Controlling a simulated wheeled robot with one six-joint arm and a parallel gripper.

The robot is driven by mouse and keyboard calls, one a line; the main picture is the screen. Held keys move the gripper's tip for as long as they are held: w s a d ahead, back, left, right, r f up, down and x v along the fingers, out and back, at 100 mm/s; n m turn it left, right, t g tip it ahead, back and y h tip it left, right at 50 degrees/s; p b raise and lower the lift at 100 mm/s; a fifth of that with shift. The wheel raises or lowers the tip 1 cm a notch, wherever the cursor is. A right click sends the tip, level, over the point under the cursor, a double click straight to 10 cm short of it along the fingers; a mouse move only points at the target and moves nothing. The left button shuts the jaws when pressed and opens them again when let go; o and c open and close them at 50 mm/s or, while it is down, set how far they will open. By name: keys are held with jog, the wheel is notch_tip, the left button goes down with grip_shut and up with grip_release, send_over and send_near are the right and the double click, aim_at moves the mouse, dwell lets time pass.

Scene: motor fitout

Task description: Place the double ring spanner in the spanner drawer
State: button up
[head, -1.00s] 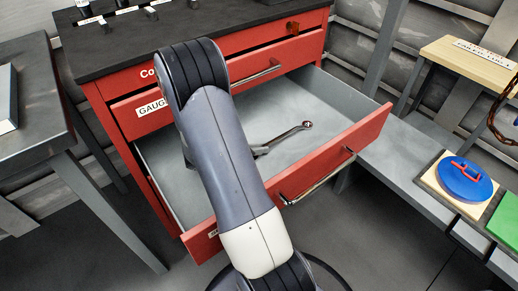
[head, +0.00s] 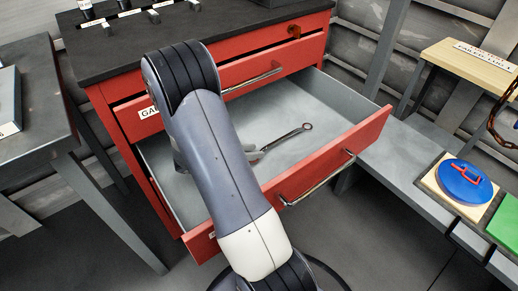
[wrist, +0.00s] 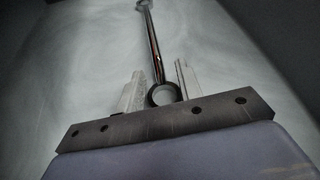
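The double ring spanner (head: 287,138) lies on the floor of the open lower drawer (head: 335,162), with its far ring toward the back right. In the wrist view, the spanner (wrist: 152,40) runs away from me, and its near ring sits between my fingers close to the palm. My gripper (wrist: 160,85) is open, with gaps between the fingers and the spanner. In the head view my arm hides most of the gripper; only its tip (head: 254,154) shows inside the drawer. The drawer's front label is mostly hidden by my arm.
The red cabinet's upper drawer (head: 262,70) is open slightly, above the lower one. A dark bench (head: 30,95) stands at the left. A low grey shelf at the right carries a blue disc (head: 464,182) with a red handle and a green block (head: 506,220). The rest of the drawer floor is bare.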

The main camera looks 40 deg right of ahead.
jog(key=shift+p+v, duration=0.35)
jog(key=shift+v, duration=1.8)
jog(key=shift+d, duration=0.1)
jog(key=shift+c, duration=0.3)
